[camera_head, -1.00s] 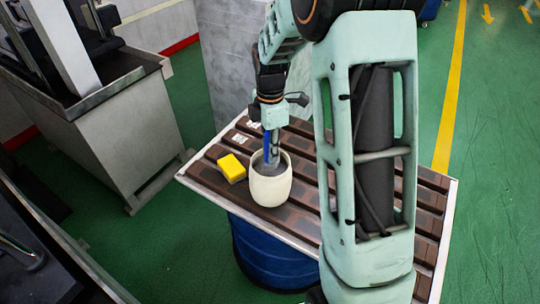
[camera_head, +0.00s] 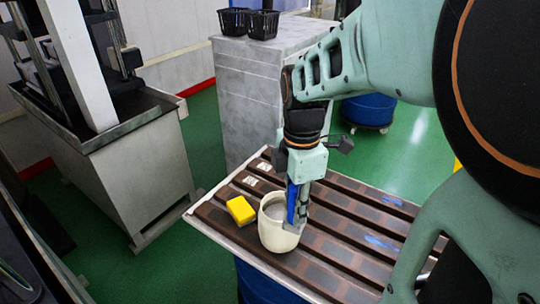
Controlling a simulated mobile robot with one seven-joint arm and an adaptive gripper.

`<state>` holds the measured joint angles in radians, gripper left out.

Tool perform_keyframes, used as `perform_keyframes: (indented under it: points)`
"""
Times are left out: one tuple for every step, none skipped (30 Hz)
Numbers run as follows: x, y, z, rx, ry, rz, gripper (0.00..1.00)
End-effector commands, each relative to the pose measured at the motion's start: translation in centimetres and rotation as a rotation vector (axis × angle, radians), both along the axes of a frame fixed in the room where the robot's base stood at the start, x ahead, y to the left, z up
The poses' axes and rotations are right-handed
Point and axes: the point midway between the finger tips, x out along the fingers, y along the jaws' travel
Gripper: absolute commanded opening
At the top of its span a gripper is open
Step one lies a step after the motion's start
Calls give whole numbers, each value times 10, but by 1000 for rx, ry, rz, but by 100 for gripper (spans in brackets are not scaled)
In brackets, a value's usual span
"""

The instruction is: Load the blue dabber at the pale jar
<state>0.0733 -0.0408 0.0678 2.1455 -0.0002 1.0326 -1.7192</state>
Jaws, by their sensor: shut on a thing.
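The pale jar (camera_head: 274,236) stands upright near the left end of the brown slatted table (camera_head: 345,252). Its open mouth shows a grey inside. The blue dabber (camera_head: 292,202) is upright in my gripper (camera_head: 298,208), which points down and is shut on it. The gripper and dabber overlap the jar's right rim in the picture. A grey part at their lower end covers some of the jar's right side. I cannot tell whether they touch the jar, and the dabber's tip is not clear.
A yellow sponge-like block (camera_head: 241,210) lies just left of the jar. A grey cabinet (camera_head: 255,90) with black baskets (camera_head: 232,21) stands behind the table. A grey machine (camera_head: 135,165) stands at the left. Blue marks (camera_head: 381,243) lie on the table's right part.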

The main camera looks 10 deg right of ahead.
Motion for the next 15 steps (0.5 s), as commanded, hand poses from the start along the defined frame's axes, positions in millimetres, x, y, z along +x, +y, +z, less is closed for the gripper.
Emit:
perform_keyframes:
  points:
    - [2,-1,-3,-6,-11,0,0]
    - [5,-1,-6,-11,-20,-1,0]
    - [12,-2,-10,-21,-38,-4,0]
    - [19,-3,-14,-30,-56,-4,0]
    - [26,-3,-18,-38,-76,-6,0]
    - [37,-4,-24,-51,-107,-6,0]
    - [46,-4,-29,-58,-131,-8,0]
    - [55,-4,-32,-66,-155,-7,0]
    - [66,-4,-37,-73,-184,-8,0]
    - [73,-3,-40,-78,-207,-6,0]
    - [81,-2,-43,-81,-229,-7,0]
    - [90,-1,-46,-85,-254,-4,0]
    - [96,0,-48,-85,-272,-4,0]
    - [100,1,-49,-86,-286,-2,0]
    - [106,3,-51,-87,-303,-1,0]
